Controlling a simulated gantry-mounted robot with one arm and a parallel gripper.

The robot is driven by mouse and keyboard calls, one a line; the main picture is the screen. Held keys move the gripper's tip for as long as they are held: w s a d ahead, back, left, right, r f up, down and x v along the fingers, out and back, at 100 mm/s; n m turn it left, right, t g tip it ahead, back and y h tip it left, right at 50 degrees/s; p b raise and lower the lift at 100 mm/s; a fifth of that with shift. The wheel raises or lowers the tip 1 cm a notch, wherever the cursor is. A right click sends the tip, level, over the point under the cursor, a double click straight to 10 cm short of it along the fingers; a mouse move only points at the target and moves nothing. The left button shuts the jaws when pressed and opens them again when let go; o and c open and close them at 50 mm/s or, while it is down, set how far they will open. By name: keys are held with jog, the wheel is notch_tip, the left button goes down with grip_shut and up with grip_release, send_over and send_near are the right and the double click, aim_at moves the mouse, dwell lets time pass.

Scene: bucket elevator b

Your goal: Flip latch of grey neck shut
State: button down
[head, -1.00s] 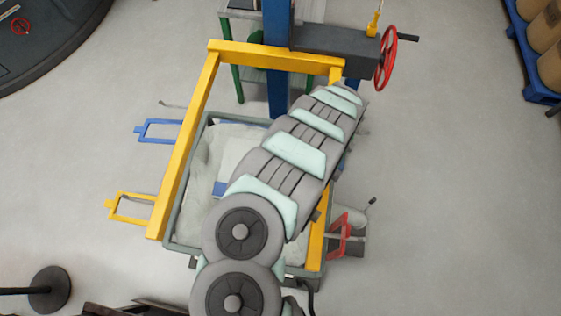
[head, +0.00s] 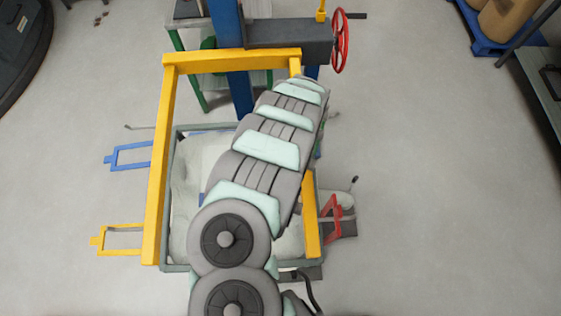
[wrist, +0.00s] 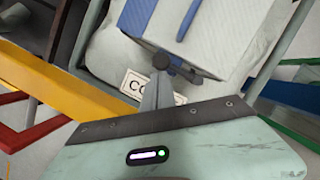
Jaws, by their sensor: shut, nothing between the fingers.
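My gripper (wrist: 163,68) shows in the wrist view with its fingers together and empty. Its tips are in front of a pale box with blue stripes (wrist: 160,22); I cannot tell whether they touch it. In the head view my arm hides the gripper. I cannot pick out the grey neck or its latch for certain. A thin lever with a black knob (head: 354,181) stands right of the bin, near a red bracket (head: 333,218). Another thin grey lever (head: 140,127) sticks out at the bin's left.
A yellow frame (head: 158,160) spans the grey-rimmed bin (head: 178,268). Blue (head: 128,156) and yellow (head: 120,239) brackets stick out left. A red handwheel (head: 340,40) is at the back. A partly covered label (wrist: 137,84) shows in the wrist view. Floor at right is clear.

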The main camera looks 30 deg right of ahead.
jog(key=shift+r, duration=0.1)
jog(key=s+v, duration=0.1)
jog(key=v, duration=0.9)
jog(key=shift+w+r, duration=0.3)
jog(key=shift+w, duration=0.15)
jog(key=shift+d, duration=0.15)
